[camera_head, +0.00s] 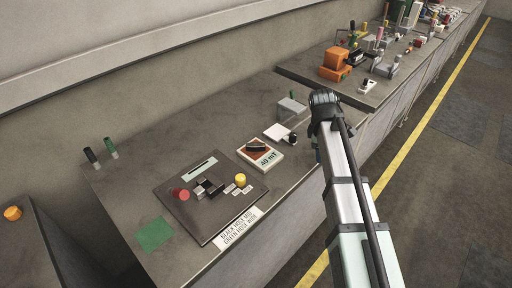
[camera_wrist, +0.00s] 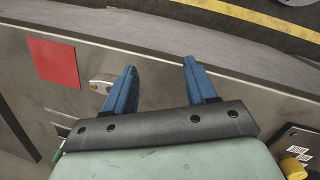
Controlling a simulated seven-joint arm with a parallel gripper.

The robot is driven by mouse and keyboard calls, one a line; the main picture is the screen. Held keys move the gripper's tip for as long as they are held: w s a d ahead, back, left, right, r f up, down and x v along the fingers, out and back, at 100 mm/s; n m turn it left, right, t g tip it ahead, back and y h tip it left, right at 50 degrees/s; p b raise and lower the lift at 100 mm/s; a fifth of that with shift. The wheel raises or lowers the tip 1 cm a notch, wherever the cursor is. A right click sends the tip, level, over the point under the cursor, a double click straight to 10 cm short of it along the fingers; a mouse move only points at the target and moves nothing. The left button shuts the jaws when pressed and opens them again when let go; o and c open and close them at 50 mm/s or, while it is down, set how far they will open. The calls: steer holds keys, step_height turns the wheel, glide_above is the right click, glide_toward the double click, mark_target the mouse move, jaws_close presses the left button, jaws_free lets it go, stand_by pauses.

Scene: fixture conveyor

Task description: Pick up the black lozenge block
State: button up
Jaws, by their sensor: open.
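A dark, elongated lozenge-like piece (camera_head: 257,146) lies on top of a white and brown box marked "40 mT" (camera_head: 264,161) in the head view. It looks like the black lozenge block, though it is small. It does not show clearly in the wrist view. My gripper (camera_wrist: 160,68) is open, its two blue fingers apart with nothing between them, above the bench's front edge. In the head view my arm hides most of the gripper, which is to the right of the box.
A white pad (camera_head: 277,131) and a grey box (camera_head: 291,107) stand behind the box. The wrist view shows a red square (camera_wrist: 54,62).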

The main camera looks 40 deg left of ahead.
steer(key=s+a+r+n, duration=0.2)
steer(key=s+a+r, duration=0.35)
steer(key=a, duration=0.35)
step_height(320, 180, up, 7)
steer(key=n+g+y, duration=0.1)
steer(key=n+g, duration=0.1)
steer(key=n, duration=0.1)
glide_above(256, 145)
steer(key=f, duration=0.7)
steer(key=shift+d+f, duration=0.15)
steer(key=shift+d, duration=0.15)
steer(key=shift+a+f, duration=0.2)
steer(key=shift+f, duration=1.15)
steer(key=shift+a+f, duration=0.2)
steer(key=shift+f, duration=1.1)
steer(key=shift+c, duration=0.4)
jaws_close()
